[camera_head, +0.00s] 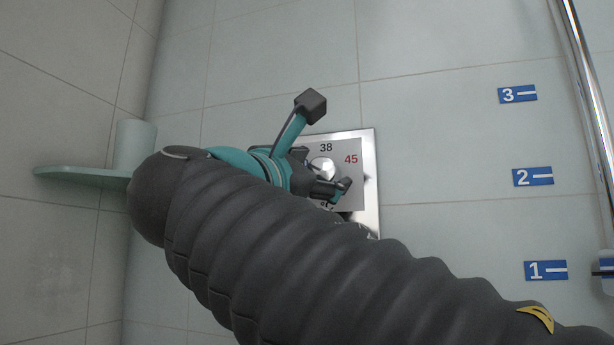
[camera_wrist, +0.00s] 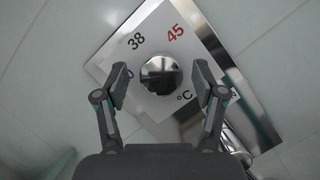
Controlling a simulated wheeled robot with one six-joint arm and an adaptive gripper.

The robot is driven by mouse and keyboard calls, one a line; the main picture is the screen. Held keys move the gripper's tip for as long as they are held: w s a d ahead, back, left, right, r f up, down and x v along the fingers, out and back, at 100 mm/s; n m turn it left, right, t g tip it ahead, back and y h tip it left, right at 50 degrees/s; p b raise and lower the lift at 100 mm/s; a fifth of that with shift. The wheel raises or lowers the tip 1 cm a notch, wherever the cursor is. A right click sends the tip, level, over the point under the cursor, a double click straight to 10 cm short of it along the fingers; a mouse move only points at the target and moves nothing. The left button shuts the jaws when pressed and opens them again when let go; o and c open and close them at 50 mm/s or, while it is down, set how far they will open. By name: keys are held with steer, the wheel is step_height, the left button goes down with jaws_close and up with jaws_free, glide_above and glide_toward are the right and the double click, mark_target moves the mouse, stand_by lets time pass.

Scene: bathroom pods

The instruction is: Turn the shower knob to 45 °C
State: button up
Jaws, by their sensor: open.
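The shower knob (camera_wrist: 161,75) is a round chrome knob on a square plate (camera_wrist: 210,62) with a polished metal border. The plate bears a black 38, a red 45 and °C. In the head view the knob (camera_head: 322,167) is partly hidden by my gripper, and the 45 (camera_head: 351,159) shows to its upper right. My gripper (camera_wrist: 161,82) is open in the wrist view, one finger on each side of the knob. Gaps show between the fingers and the knob. In the head view my gripper (camera_head: 323,172) is in front of the plate.
A vertical metal rail (camera_head: 588,100) stands on the right, beside blue labels marked 3 (camera_head: 517,94), 2 (camera_head: 533,177) and 1 (camera_head: 545,270). A pale green shelf with a cup-like part (camera_head: 85,177) is on the left wall. The tiled wall above the plate is clear.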

steer(key=c, duration=1.1)
steer(key=shift+c, duration=0.2)
